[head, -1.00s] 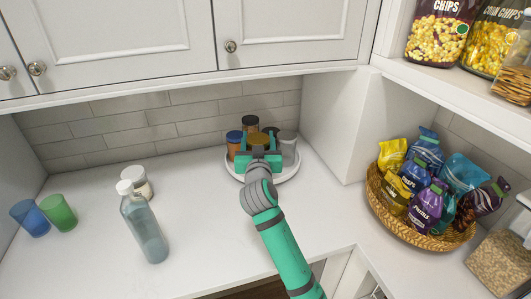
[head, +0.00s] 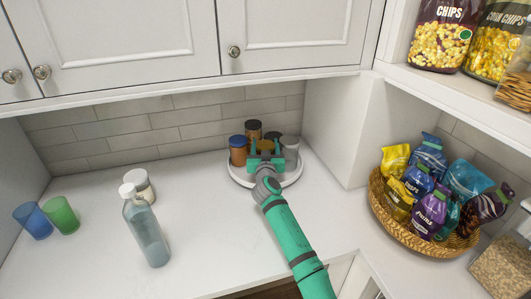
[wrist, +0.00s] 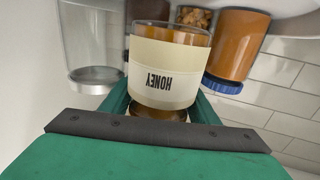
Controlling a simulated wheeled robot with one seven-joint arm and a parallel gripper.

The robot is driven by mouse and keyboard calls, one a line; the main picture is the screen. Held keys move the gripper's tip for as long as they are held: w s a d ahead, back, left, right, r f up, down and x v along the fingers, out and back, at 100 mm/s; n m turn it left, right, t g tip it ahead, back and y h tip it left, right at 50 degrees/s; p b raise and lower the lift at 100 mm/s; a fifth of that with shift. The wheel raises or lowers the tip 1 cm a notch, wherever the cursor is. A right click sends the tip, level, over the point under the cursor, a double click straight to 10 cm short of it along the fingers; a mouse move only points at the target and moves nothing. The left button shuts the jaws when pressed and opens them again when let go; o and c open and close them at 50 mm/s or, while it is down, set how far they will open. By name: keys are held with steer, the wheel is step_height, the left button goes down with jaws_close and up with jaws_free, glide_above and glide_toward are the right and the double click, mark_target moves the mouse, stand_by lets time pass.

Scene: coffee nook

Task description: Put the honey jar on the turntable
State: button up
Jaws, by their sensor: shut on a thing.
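The honey jar (wrist: 165,65) is a glass jar of amber honey with a cream label. It appears upside down in the wrist view, its lid end between the fingers. My gripper (wrist: 160,112) is shut on it; it also shows in the head view (head: 265,152), over the turntable. In the head view the gripper mostly hides the jar. The white round turntable (head: 291,181) stands in the back corner of the counter. I cannot tell whether the jar's base touches it.
On the turntable are a blue-lidded orange jar (head: 238,152), a dark-lidded jar (head: 253,128) and a clear grey-lidded jar (head: 290,149), close around my gripper. A bottle (head: 147,232), a white-lidded jar (head: 140,184) and two cups (head: 60,215) stand left. A snack basket (head: 425,243) is right.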

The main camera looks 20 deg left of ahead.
steer(key=shift+w+f, duration=0.2)
steer(key=shift+f, duration=1.45)
steer(key=shift+f, duration=0.15)
steer(key=o, duration=1.1)
steer(key=shift+o, duration=0.2)
steer(key=v, duration=1.1)
steer(key=shift+s, duration=0.1)
steer(key=shift+s+d, duration=0.15)
steer(key=shift+s, duration=0.25)
